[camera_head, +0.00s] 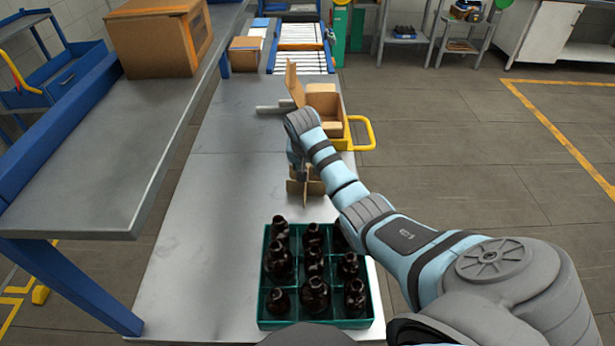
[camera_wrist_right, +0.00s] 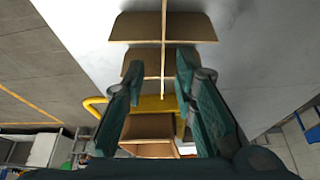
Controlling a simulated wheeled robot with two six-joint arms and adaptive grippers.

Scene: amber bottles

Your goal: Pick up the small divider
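The small divider (camera_head: 313,188) is a brown cardboard cross of interlocking panels. It stands on the grey table (camera_head: 205,180) behind the bottle crate, partly hidden by my right arm. In the right wrist view the divider (camera_wrist_right: 163,30) is ahead of my right gripper (camera_wrist_right: 158,75), with one panel seen edge-on between the fingers. The fingers are apart, with a gap on each side of that panel. The right gripper is mostly hidden in the head view. My left gripper is not in view.
A green crate (camera_head: 263,300) with several amber bottles stands at the table's near end. An open cardboard box (camera_head: 325,103) sits by a yellow handle (camera_head: 370,133) beyond the divider. A raised grey shelf (camera_head: 110,130) is at left. The table's left middle is clear.

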